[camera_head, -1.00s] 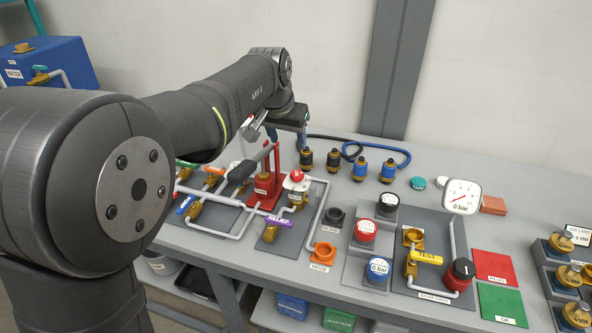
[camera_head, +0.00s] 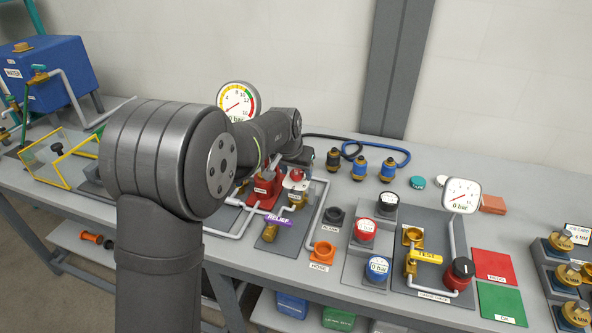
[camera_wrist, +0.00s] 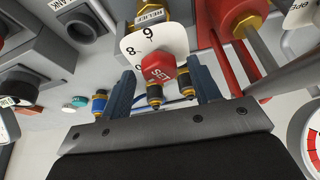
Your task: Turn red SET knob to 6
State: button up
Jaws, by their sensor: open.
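My gripper (camera_wrist: 164,78) is open, with one finger to the left of the knob and one to the right. No contact with the knob shows, and the depth gap is hard to judge. In the head view my own arm hides the fingers.
A red pump body (camera_head: 265,187) stands close left of the knob; its red and brass parts (camera_wrist: 240,18) crowd the wrist view's right. Pipes run around the relief plate. Black-and-blue fittings (camera_head: 360,168) stand behind. A large gauge (camera_head: 238,101) is behind my arm.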

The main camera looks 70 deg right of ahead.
jog(key=c, duration=1)
jog(key=shift+m, duration=0.3)
jog(key=shift+w+m+g, duration=0.1)
jog(key=shift+m+g, duration=0.5)
jog(key=shift+m, duration=0.7)
jog(key=o, duration=1)
